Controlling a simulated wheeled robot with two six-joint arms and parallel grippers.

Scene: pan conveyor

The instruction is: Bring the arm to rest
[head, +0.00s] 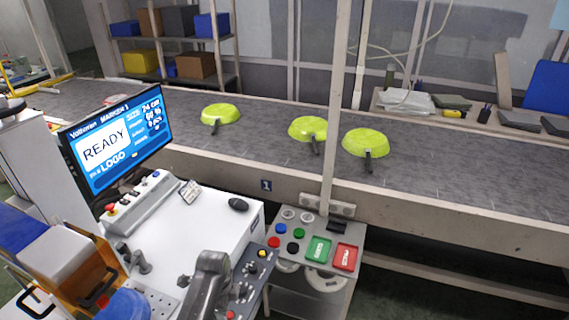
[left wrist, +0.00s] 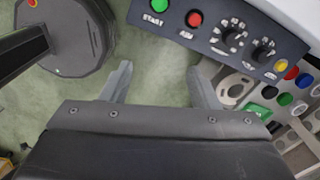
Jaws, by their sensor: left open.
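My left gripper (left wrist: 160,80) shows in the left wrist view with its two grey fingers spread apart. Nothing is between the fingers; the green floor shows behind them. The gripper is beside a dark control panel (left wrist: 228,30) with a green START button, a red button and knobs. The fingers look apart from the panel. In the head view a grey arm part (head: 208,278) rises at the bottom edge in front of the white console; no gripper fingers can be made out there. My right gripper is in neither view.
Yellow-green pans (head: 220,112) lie on the grey conveyor (head: 260,140). A monitor (head: 118,140) reading READY stands on the white console (head: 215,215). A button stand (head: 315,240) is at its right. A round dark base (left wrist: 65,40) stands on the floor.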

